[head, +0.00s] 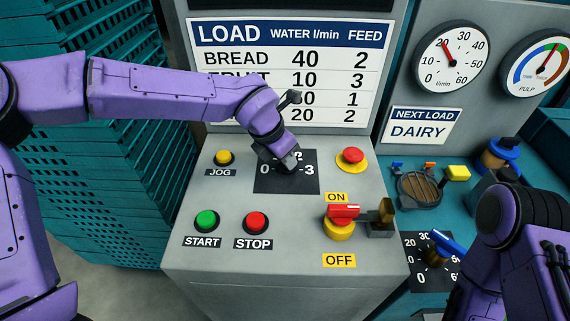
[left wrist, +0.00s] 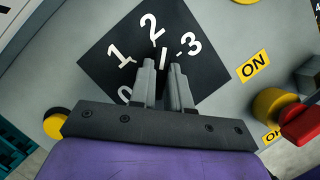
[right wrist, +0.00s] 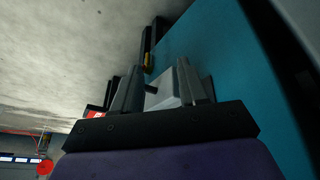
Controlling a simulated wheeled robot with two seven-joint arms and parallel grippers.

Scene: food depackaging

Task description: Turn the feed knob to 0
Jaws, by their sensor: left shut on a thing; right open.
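The feed dial's black plate (head: 300,185) is on the grey panel, with 0 and 3 readable in the head view and my gripper over its middle. In the left wrist view, the plate (left wrist: 100,66) shows 1, 2 and 3 clearly, and 0 partly covered. My left gripper (head: 285,164) is shut on the feed knob at the dial's centre; its fingers (left wrist: 166,68) hide most of the knob. White marks show by the fingertips, below 2 and 3; I cannot tell which is the knob's pointer. My right gripper (right wrist: 160,82) is open, low at the right.
Around the dial are a yellow JOG button (head: 224,157), a red button (head: 352,156), green START (head: 206,221), red STOP (head: 257,222) and a red-handled ON/OFF switch (head: 342,213). A load table (head: 290,70) stands behind, partly covered by my arm. A sign (head: 420,127) reads DAIRY.

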